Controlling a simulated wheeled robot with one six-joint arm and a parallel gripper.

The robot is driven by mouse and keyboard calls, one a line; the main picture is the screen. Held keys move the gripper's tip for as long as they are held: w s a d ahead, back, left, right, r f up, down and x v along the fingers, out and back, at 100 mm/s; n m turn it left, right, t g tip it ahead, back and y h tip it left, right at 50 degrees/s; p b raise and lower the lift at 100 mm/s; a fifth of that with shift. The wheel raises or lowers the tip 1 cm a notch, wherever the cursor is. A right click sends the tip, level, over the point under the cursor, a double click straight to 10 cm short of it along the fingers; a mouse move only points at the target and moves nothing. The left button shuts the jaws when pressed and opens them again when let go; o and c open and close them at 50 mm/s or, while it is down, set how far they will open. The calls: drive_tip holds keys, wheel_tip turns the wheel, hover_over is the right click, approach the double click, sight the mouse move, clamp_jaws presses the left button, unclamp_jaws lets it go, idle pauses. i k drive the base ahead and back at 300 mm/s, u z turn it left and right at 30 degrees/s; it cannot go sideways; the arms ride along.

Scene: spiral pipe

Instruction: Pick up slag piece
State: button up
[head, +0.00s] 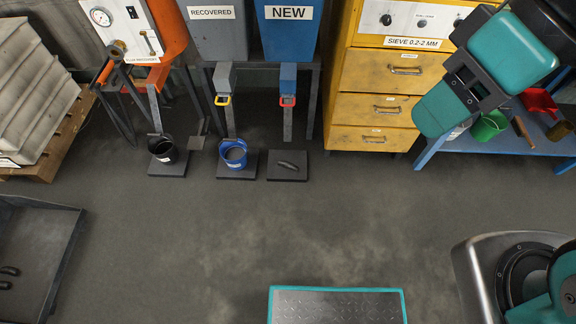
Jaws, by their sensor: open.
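Two small dark, rounded pieces (9,270) lie at the left picture edge in a dark grey tray (75,232); they are partly cut off, one above the other. Another dark, elongated piece (288,165) lies on a flat square pad (288,174) below the NEW hopper. I cannot tell for sure which of these is the slag piece. Teal and black links of my arm show at the upper right, well away from all these pieces. I cannot make out my gripper's fingers in the head view.
A black bucket (163,150) and a blue bucket (234,154) stand on pads below the hoppers. A yellow drawer cabinet (385,75) and a blue bench (500,145) are at the back right. A teal-edged step (337,306) is front centre. The middle floor is clear.

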sight(289, 164)
drive_tip(key=k, duration=0.55)
drive_tip(key=u, duration=0.5)
drive_tip(key=i, duration=0.5)
drive_tip(key=u, duration=0.55)
drive_tip(key=i, duration=1)
